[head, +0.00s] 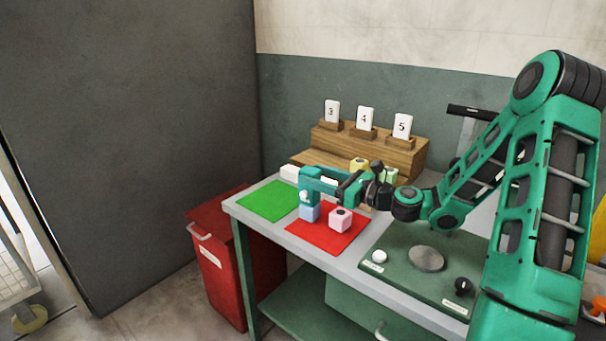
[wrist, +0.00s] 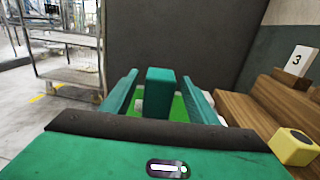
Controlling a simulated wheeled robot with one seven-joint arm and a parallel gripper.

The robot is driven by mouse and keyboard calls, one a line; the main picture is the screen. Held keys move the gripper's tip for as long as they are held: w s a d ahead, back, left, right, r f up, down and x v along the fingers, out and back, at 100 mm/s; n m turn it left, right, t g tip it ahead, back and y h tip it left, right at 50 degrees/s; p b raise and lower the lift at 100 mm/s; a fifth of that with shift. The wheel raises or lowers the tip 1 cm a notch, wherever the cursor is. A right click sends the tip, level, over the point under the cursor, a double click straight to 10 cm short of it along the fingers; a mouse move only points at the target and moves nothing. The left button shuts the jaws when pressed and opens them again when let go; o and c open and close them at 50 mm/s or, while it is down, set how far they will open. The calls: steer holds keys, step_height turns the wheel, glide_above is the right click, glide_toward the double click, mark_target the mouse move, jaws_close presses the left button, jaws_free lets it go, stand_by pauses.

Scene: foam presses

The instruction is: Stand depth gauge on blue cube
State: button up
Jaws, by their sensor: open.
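The blue cube (head: 310,213) sits at the left edge of the red mat. A teal upright piece with a round white face (head: 305,196), which looks like the depth gauge, is directly above the cube, its lower end appearing to meet the cube's top. My gripper (head: 318,181) reaches in from the right at the piece's height. In the wrist view an upright teal block (wrist: 160,90) stands between my two open fingers, with a gap on each side. My fingers partly hide the gauge, and the blue cube is hidden in the wrist view.
A pink cube (head: 340,219) stands close right of the blue cube on the red mat (head: 325,240). The green mat (head: 266,201) is clear at left. Behind stand a yellow cube (wrist: 293,147) and a wooden step rack (head: 380,151) with number cards.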

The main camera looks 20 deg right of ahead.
steer(key=v, duration=0.6)
stand_by(0.4)
